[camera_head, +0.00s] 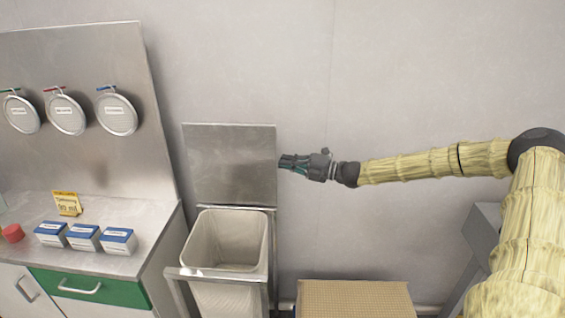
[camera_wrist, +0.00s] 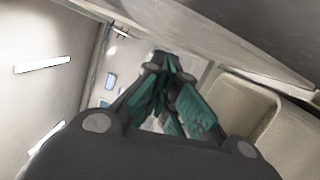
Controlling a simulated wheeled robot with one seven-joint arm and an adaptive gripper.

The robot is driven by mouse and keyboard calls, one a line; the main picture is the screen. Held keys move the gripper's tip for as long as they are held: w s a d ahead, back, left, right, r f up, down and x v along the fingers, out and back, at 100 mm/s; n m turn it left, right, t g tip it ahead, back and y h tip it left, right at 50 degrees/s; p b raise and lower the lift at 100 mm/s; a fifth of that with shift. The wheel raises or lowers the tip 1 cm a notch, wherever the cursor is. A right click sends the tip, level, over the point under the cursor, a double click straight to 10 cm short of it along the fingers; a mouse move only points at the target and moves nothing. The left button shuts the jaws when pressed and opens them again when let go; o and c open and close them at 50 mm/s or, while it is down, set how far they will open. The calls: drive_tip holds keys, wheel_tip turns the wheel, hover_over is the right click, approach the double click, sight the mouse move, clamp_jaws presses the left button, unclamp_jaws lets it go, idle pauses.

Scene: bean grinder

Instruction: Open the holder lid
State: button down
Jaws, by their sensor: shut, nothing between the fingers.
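The holder lid (camera_head: 228,160) is a flat grey metal plate standing upright at the back of the holder, against the wall side. The holder is a metal frame (camera_head: 272,262) with a light bin (camera_head: 226,241) inside, and the bin's top is uncovered. My gripper (camera_head: 284,162) is shut and empty at the lid's right edge, in front of the wall. I cannot tell whether it touches the lid. In the wrist view, my gripper's green fingers (camera_wrist: 170,98) are close together, with the lid (camera_wrist: 235,35) above and the bin (camera_wrist: 240,100) at the right.
A metal counter (camera_head: 110,258) with several blue-and-white boxes (camera_head: 83,237) and a yellow sign (camera_head: 67,203) stands at the left. Round sieves (camera_head: 117,114) hang on the panel above it. A brown box (camera_head: 353,299) stands at the bottom, right of the holder.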

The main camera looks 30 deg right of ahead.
drive_tip(key=shift+r+v, duration=0.2)
drive_tip(key=shift+v, duration=2.75)
drive_tip(key=shift+s+a, duration=0.15)
